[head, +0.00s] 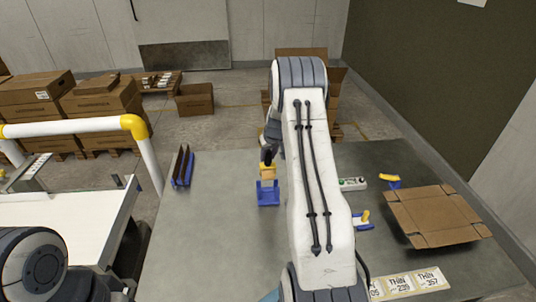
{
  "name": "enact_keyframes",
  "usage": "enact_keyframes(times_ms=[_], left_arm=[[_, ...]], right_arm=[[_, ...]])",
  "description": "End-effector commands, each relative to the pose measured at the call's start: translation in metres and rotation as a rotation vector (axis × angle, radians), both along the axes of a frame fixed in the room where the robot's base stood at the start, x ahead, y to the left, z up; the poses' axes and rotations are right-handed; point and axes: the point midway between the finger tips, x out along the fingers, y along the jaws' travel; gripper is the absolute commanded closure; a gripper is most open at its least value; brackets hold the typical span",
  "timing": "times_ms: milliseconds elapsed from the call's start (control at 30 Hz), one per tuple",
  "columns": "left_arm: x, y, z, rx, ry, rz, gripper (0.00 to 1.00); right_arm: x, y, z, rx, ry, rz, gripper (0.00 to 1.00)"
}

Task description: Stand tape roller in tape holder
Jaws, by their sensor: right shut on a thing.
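My right gripper (269,155) is partly hidden behind my own arm. It is shut on a yellow thing, which looks like the tape roller (267,172). The blue tape holder (268,194) stands on the grey table, directly below the roller in the picture. The roller's lower end meets the holder's back edge in this view; I cannot tell whether it is inside, touching or just above or behind it. Part of my left arm shows at the lower left, but its gripper is out of view.
Two yellow-and-blue tools (389,180) (363,219) lie right of my arm on the grey table (220,240). A flattened carton (435,215), a small button box (352,184) and label cards (410,283) are also there. Dark blue-edged racks (183,167) stand left. The table's left-middle is clear.

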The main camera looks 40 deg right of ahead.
Motion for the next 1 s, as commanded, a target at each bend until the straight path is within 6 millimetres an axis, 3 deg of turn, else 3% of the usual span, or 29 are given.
enact_keyframes(times_ms=[1000], left_arm=[[0.000,0.000,-0.068,0.000,0.000,0.003,1.00]], right_arm=[[0.000,0.000,-0.086,0.000,-0.001,0.000,1.00]])
